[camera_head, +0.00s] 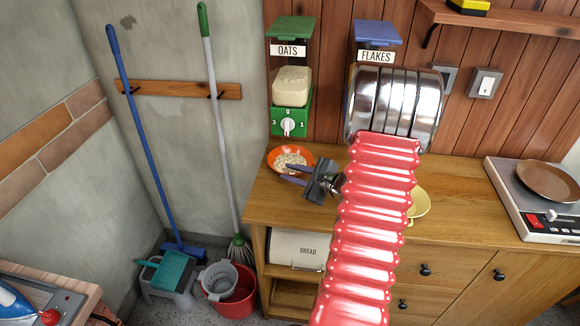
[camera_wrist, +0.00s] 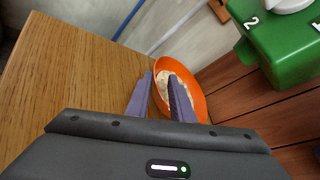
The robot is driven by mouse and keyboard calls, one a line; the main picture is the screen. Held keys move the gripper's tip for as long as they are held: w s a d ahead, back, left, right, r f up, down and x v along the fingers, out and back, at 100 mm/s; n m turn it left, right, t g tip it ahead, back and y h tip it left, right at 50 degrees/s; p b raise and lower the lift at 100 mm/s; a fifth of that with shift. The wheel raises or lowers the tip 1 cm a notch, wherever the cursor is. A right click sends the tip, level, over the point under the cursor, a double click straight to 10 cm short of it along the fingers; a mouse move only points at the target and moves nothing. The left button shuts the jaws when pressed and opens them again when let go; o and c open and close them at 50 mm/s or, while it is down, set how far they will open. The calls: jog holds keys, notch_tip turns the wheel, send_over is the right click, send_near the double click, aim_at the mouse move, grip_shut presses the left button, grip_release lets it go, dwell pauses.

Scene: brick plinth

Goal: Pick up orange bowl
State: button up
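The orange bowl (camera_head: 273,157) stands on the wooden counter below the oats dispenser and holds pale flakes or oats. In the wrist view the orange bowl (camera_wrist: 187,73) lies just beyond my fingers, its right part in clear sight. My gripper (camera_head: 282,173) is at the bowl's near side. In the wrist view my gripper (camera_wrist: 160,76) has its two fingers apart, with the bowl's near rim showing between them. The right finger hides part of the bowl and its contents. I cannot tell whether either finger touches the rim.
The green oats dispenser (camera_head: 291,122) stands close behind the bowl. The flakes dispenser (camera_head: 376,42) is to the right. A yellow bowl (camera_head: 420,205) is partly hidden behind my arm. A hob with a pan (camera_head: 548,180) stands at the right. The counter's left edge is near the bowl.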

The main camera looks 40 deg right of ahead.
jog(key=shift+w, duration=0.15)
jog(key=shift+x, duration=2.5)
jog(key=shift+a+f, duration=0.1)
jog(key=shift+c, duration=0.5)
grip_shut()
